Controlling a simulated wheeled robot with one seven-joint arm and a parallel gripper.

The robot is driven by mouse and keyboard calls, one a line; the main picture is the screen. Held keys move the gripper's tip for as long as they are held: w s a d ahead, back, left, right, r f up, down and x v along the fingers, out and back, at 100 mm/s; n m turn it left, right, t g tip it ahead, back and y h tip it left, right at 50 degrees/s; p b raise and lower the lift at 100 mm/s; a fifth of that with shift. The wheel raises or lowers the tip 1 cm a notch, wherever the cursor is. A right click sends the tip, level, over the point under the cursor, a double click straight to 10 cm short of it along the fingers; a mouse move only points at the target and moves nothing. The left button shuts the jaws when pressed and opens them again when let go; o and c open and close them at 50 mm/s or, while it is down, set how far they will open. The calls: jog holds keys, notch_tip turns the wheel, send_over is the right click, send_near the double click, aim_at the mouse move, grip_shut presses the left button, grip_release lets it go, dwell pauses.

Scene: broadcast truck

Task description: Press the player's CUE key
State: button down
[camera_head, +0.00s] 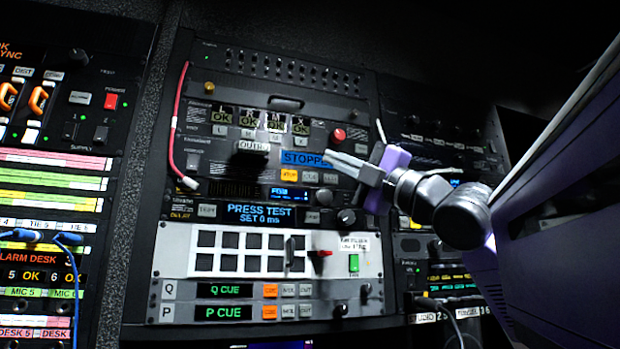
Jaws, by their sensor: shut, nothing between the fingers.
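The player's blue display (303,158) reads "STOPPE", with its right end hidden behind my gripper. Below it is a row of small keys: a lit yellow key (289,176) at the left and grey keys (311,177) to its right. Their labels are too small to read, so I cannot tell which is CUE. My gripper (328,160) is shut and empty, its fingertips pointing left at the display's right end, above and right of the keys. I cannot tell whether the tips touch the panel.
A red knob (338,135) sits just above my gripper. A pink cable (172,130) hangs at the rack's left edge. Lower panels show "PRESS TEST" (260,214), "Q CUE" (227,290) and "P CUE" (224,312). Blue cables (76,270) hang at far left.

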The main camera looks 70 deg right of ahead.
aim_at(310, 177)
jog(key=shift+w+d+p, duration=0.65)
jog(key=shift+w+d, duration=0.8)
jog(key=shift+d, duration=0.25)
jog(key=shift+w+d+p, duration=0.65)
jog(key=shift+w+d, duration=0.8)
jog(key=shift+d, duration=0.2)
jog(key=shift+w+d, duration=0.25)
jog(key=shift+d, duration=0.1)
jog(key=shift+w+d+p, duration=0.2)
jog(key=shift+d+p, duration=0.05)
jog(key=shift+p, duration=0.2)
jog(key=shift+s+a, duration=0.1)
dwell(0.5)
jog(key=shift+s+a+b, duration=0.3)
jog(key=shift+s+a, duration=0.1)
jog(key=shift+a, duration=0.1)
